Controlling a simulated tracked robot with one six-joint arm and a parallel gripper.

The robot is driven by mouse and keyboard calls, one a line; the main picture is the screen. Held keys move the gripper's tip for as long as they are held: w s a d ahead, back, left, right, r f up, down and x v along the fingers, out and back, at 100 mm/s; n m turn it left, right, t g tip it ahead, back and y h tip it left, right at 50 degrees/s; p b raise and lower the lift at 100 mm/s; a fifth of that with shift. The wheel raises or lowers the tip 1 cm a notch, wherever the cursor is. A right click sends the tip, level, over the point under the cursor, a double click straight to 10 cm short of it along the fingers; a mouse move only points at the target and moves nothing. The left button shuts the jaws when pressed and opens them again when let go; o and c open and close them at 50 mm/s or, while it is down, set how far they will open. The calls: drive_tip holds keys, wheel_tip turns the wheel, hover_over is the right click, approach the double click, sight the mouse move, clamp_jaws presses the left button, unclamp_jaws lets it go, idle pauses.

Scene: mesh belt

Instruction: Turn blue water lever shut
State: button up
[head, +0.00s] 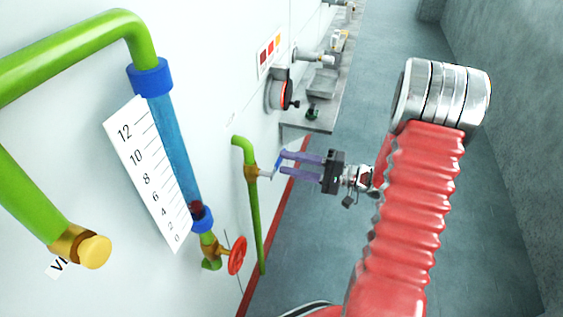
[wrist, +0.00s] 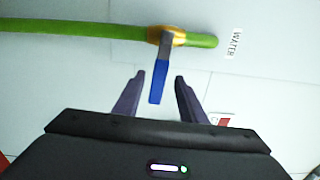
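The blue water lever (wrist: 158,82) sits on a brass valve (wrist: 166,36) on a green pipe in the wrist view. A grey stem joins it to the valve, and it points across the pipe towards my gripper. My gripper (wrist: 160,76) is open, with its two purple fingers on either side of the lever's blue end. A gap shows on both sides, so neither finger appears to touch it. In the head view, my gripper (head: 281,162) reaches left to the lever (head: 277,166), which is small and partly hidden by the fingers. The brass valve (head: 252,172) shows beside it.
A WATER label (wrist: 234,43) is on the wall by the pipe's end. In the head view, a red handwheel (head: 237,255) and a level gauge (head: 175,150) stand nearer on the left. A bench (head: 325,112) with fittings is beyond. Open floor (head: 330,240) lies right of the wall.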

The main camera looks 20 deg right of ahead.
drive_tip(key=v, duration=1)
drive_tip(key=shift+d, duration=0.1)
idle(0.3)
